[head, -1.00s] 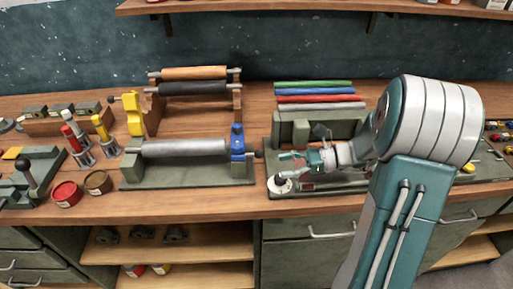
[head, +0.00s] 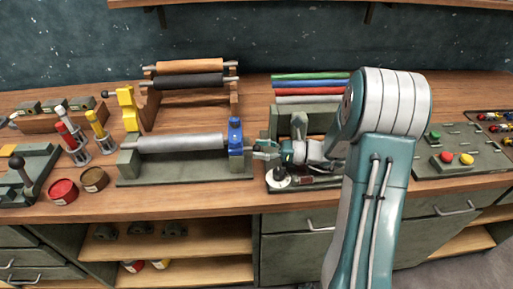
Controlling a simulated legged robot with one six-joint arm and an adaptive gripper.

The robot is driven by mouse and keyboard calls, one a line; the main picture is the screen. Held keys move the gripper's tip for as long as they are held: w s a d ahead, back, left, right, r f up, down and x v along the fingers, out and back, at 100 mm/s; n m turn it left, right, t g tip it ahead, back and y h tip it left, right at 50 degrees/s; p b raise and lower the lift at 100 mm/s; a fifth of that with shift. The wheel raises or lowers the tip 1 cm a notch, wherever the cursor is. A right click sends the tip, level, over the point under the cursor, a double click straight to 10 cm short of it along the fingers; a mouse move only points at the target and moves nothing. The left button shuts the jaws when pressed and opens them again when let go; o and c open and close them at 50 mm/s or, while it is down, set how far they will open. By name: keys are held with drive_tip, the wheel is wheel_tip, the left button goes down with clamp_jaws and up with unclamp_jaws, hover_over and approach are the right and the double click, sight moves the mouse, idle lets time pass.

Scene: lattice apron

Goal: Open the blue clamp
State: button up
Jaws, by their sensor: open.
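The blue clamp (head: 236,141) stands upright at the right end of the grey roller (head: 181,143), on a green-grey base (head: 186,170). My gripper (head: 258,150) is just to the right of the clamp, at about the height of its middle. It is open, with its fingertips pointing left at the clamp. The fingers are small in this view, and I cannot tell whether they touch the roller's end or the clamp's side.
A yellow clamp (head: 129,108) stands at the left of the rear rack, which bears a brown roller (head: 190,66) and a black roller (head: 189,80). Red (head: 63,191) and brown tins stand at the left. A button panel (head: 461,150) lies at the right.

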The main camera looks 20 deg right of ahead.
drive_tip(key=shift+w+a, duration=0.2)
drive_tip(key=shift+a, duration=0.3)
clamp_jaws()
drive_tip(key=shift+r, duration=0.15)
